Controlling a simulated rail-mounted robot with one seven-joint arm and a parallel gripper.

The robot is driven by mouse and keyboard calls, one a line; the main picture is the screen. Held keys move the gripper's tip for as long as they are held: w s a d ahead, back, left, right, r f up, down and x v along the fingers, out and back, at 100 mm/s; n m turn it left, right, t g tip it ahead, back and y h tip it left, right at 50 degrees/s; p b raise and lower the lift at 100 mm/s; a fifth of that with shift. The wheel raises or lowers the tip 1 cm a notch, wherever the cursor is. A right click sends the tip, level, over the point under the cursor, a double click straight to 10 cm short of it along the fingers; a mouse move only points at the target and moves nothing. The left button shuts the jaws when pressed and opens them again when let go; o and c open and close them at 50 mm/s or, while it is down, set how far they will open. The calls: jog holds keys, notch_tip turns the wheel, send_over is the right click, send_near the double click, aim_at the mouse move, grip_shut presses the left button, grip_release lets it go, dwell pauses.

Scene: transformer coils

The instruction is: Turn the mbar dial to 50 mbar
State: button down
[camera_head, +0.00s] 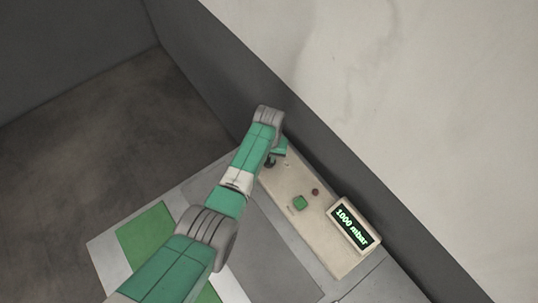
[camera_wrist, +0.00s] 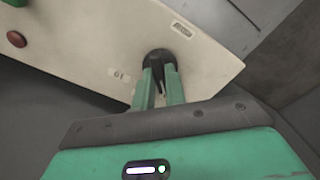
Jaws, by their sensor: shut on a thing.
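The dial (camera_wrist: 159,57) is a round black knob on a cream panel, in the upper middle of the wrist view. My gripper (camera_wrist: 160,75) has its two green fingers shut on the dial, one on each side. In the head view the dial (camera_head: 269,163) shows as a small dark shape, mostly hidden by my arm. A display (camera_head: 353,224) on the panel's right end reads 1000 mbar in green. Small labels lie near the dial, one reading 10 (camera_wrist: 119,75); another label (camera_wrist: 181,29) is too small to read.
A green button (camera_head: 300,203) and a red button (camera_head: 315,192) sit on the cream panel (camera_head: 283,185) between dial and display. A dark wall edge runs close behind the panel. A grey table with green areas (camera_head: 150,233) lies in front.

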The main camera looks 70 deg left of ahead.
aim_at(269, 158)
jog(key=m, duration=0.4)
jog(key=shift+m, duration=2.2)
jog(key=c, duration=1.4)
grip_release()
jog(key=shift+c, duration=0.2)
notch_tip(269, 158, up, 8)
jog(key=shift+f+p, duration=0.1)
jog(key=shift+p, duration=0.95)
